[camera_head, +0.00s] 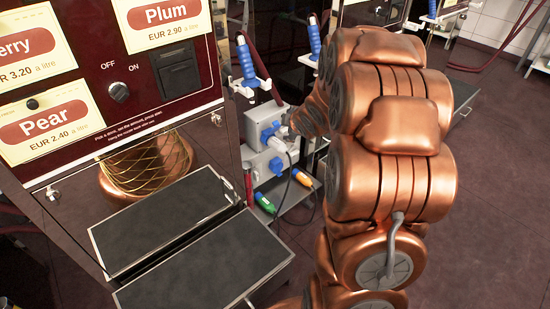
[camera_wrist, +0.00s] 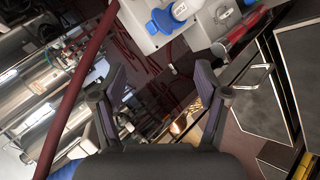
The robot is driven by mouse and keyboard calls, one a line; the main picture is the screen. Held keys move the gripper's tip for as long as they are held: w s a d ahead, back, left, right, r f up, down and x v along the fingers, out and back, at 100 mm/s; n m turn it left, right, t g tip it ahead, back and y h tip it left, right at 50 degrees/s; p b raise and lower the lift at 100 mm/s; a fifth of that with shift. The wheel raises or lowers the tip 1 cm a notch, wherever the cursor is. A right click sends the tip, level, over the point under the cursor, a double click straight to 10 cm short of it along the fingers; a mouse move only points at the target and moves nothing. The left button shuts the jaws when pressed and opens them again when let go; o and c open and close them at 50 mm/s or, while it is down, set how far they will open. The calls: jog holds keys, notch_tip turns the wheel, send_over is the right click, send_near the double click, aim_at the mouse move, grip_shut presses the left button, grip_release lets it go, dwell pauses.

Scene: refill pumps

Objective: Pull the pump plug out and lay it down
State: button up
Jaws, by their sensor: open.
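The pump plug (camera_head: 279,143) appears as a pale body with blue parts at the front of a grey socket box (camera_head: 255,125). A dark cable hangs below it. The wrist view shows a blue-and-white connector (camera_wrist: 165,20) on the grey box (camera_wrist: 207,22) at the top edge. I cannot tell there whether it is the plug or a socket. My gripper (camera_wrist: 161,75) is open, its two dark fingers spread with nothing between them. The connector lies beyond the fingertips, apart from them. In the head view my arm hides most of the gripper, close to the box's right side.
A second blue socket (camera_head: 276,165) sits lower down. Green (camera_head: 265,203) and orange (camera_head: 304,179) connectors lie on the low shelf. Blue-handled nozzles (camera_head: 246,60) hang above. A dark red hose (camera_wrist: 75,95) crosses the left of the wrist view. The dispenser cabinet (camera_head: 120,85) stands left.

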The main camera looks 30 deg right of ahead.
jog(key=w+d+f+n+t+y+b, duration=0.1)
jog(key=w+d+f+n+t+b, duration=0.1)
jog(key=f+b, duration=0.3)
jog(key=w+d+f+n+t+y+b, duration=0.1)
jog(key=w+d+f+n+t+b, duration=0.15)
jog(key=f, duration=0.55)
jog(key=n+t+y+b, duration=0.3)
jog(key=n+t+b, duration=0.1)
jog(key=b, duration=0.5)
send_near(286, 152)
jog(key=w, duration=0.3)
jog(key=shift+w, duration=0.1)
jog(key=shift+w+a+g, duration=0.1)
jog(key=shift+g, duration=0.15)
jog(key=shift+w+r+p, duration=0.1)
jog(key=shift+w+p, duration=0.35)
jog(key=shift+w, duration=0.1)
jog(key=shift+w+a+p, duration=0.15)
jog(key=shift+w+a, duration=0.05)
jog(key=shift+w, duration=1.1)
jog(key=shift+w+a+p, duration=0.1)
jog(key=shift+w+a, duration=0.1)
jog(key=shift+w, duration=1.05)
jog(key=shift+w+a+p, duration=0.15)
jog(key=shift+w+a, duration=0.05)
jog(key=shift+w, duration=1.1)
jog(key=shift+b, duration=0.5)
jog(key=shift+c, duration=0.3)
